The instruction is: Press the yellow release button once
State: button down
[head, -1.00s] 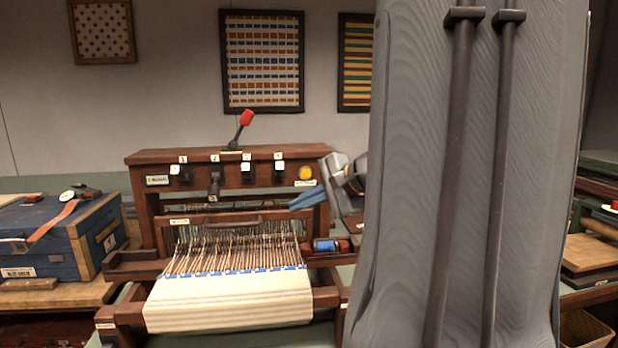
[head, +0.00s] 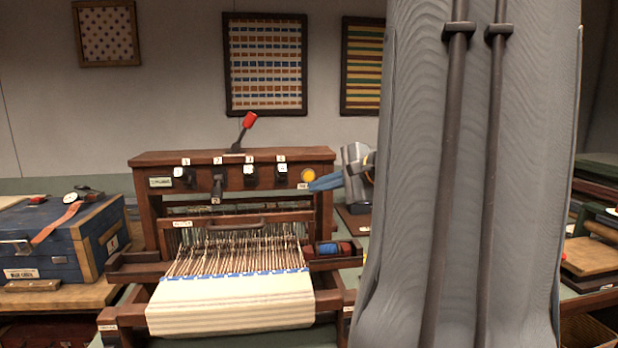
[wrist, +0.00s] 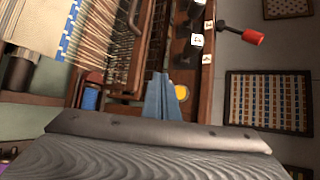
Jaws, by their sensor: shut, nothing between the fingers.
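The yellow button (head: 308,174) is a round disc on the right end of the wooden loom's top beam. It shows in the wrist view (wrist: 181,92) just right of my fingers, partly hidden by them. My gripper (head: 311,187) is shut and empty, its blue fingers together, with the tips just below the button in the head view. In the wrist view my gripper (wrist: 158,78) points at the beam. I cannot tell whether the tips touch the loom. A small label under the button is partly covered by the fingers.
The loom beam (head: 235,158) carries several dark levers with numbered white tags and a red-tipped lever (head: 249,120) on top. A blue spool (head: 326,248) lies in a holder at the loom's right. A blue chest (head: 48,245) stands at the left.

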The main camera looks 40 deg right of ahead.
jog(key=shift+w+d, duration=0.55)
jog(key=shift+w, duration=0.4)
jog(key=shift+w+d, duration=0.6)
jog(key=shift+w, duration=0.3)
jog(key=shift+w+d, duration=0.55)
jog(key=shift+w, duration=0.4)
jog(key=shift+w+d, duration=0.1)
jog(key=shift+w+d+b, duration=0.15)
jog(key=shift+w+b, duration=0.1)
jog(key=shift+b, duration=0.2)
jog(key=shift+w+d, duration=0.25)
jog(key=shift+w, duration=0.15)
dwell(0.5)
jog(key=shift+s+a, duration=0.1)
jog(key=shift+s, duration=0.05)
jog(key=shift+s+a+b, duration=0.4)
jog(key=shift+s+b, duration=0.05)
jog(key=shift+s, duration=0.2)
jog(key=shift+s+a+b, duration=0.1)
jog(key=shift+s+a, duration=0.35)
jog(key=shift+s, duration=0.25)
jog(key=shift+s+a+b, duration=0.15)
jog(key=shift+s+a, duration=0.25)
jog(key=shift+s, duration=0.3)
jog(key=shift+s+a+b, duration=0.1)
jog(key=shift+s+a, duration=0.35)
jog(key=shift+s, duration=0.25)
